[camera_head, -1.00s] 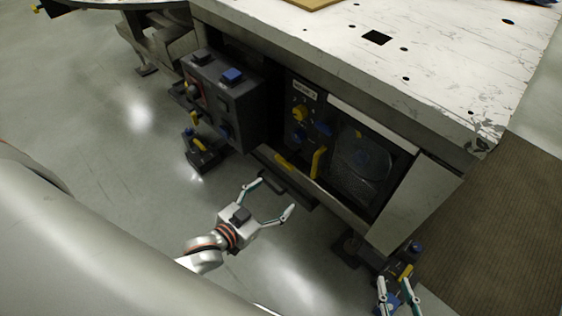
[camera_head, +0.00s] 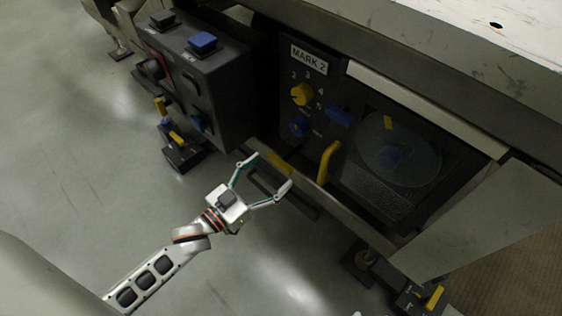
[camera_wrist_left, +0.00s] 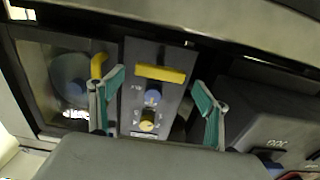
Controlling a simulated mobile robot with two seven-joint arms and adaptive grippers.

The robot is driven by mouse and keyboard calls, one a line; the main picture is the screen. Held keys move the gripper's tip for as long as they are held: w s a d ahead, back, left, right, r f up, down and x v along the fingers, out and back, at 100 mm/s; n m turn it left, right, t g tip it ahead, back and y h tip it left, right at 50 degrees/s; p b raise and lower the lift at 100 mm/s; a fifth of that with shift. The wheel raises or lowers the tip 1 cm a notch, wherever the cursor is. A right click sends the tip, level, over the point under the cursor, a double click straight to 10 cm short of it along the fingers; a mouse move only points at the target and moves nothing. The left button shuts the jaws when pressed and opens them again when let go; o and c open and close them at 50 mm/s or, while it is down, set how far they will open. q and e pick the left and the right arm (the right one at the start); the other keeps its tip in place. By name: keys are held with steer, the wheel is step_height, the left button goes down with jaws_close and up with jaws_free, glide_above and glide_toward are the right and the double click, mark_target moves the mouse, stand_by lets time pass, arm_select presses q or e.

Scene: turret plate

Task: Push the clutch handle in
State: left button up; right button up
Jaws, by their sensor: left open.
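My left gripper (camera_head: 273,170) is open and empty in front of the dark control panel, low near its bottom edge. A flat yellow handle bar (camera_head: 280,163) lies just behind its fingers. In the left wrist view this yellow bar (camera_wrist_left: 160,75) shows between the open fingers (camera_wrist_left: 158,82), with no clear contact. A curved yellow handle (camera_head: 328,161) stands to the right of the gripper, and also shows beside one finger in the wrist view (camera_wrist_left: 98,65). I cannot tell by a label which handle is the clutch handle. My right gripper is not in view.
The panel, labelled MARK 2 (camera_head: 309,59), has a yellow knob (camera_head: 302,94) and blue knob (camera_head: 299,127). A dark box (camera_head: 212,92) juts out at left. A clear round cover (camera_head: 400,150) is at right. Floor in front is open.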

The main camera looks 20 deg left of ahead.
mark_target(278, 166)
arm_select(q)
steer(key=x, duration=0.3)
steer(key=shift+w+d+f+b, duration=0.1)
steer(key=shift+w+f+b, duration=0.15)
steer(key=shift+b, duration=0.1)
steer(key=shift+w+d+r, duration=0.15)
steer(key=shift+w+d, duration=0.05)
steer(key=shift+w, duration=0.3)
